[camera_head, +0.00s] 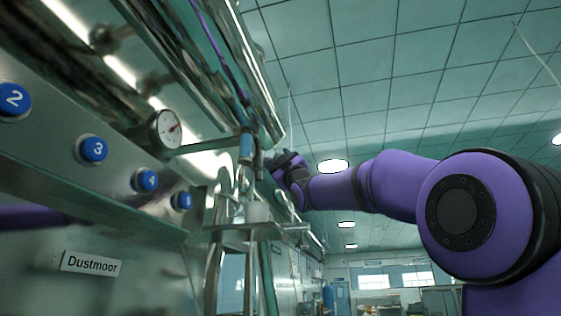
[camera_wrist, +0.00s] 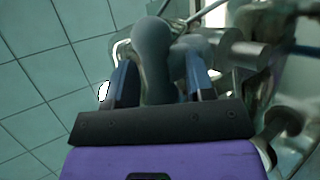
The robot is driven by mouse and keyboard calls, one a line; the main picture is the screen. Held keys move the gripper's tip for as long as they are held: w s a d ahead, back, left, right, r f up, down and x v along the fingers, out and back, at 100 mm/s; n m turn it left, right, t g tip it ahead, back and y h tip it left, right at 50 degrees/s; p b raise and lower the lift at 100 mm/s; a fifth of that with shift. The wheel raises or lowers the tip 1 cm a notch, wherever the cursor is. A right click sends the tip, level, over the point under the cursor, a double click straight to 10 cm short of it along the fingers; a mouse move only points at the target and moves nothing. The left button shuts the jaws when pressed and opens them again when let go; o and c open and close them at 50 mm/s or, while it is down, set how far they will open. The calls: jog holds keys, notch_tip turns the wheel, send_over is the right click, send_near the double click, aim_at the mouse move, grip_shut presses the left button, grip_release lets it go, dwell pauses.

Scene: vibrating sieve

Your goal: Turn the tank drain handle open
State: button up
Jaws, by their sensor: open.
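The drain handle, as far as I can tell, is the rounded grey-blue grip (camera_wrist: 154,48) in the wrist view. It stands between the two fingers of my gripper (camera_wrist: 160,74), with space showing on its left side. Whether the right finger touches it is hard to tell. My gripper is open. In the head view my gripper (camera_head: 276,162) is beside the pipework at the end of the steel tank (camera_head: 235,65). A grey-blue upright piece (camera_head: 246,146) shows just left of it, and the fingers are small and partly hidden there.
A steel panel with several numbered blue buttons (camera_head: 93,149) and a round gauge (camera_head: 165,129) is at the left. A metal shelf (camera_head: 258,228) sits below my gripper. Shiny pipe fittings (camera_wrist: 250,52) crowd the right of the wrist view. The left side there is open.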

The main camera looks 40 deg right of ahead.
jog(key=shift+c, duration=0.2)
jog(key=c, duration=0.9)
jog(key=shift+o, duration=0.2)
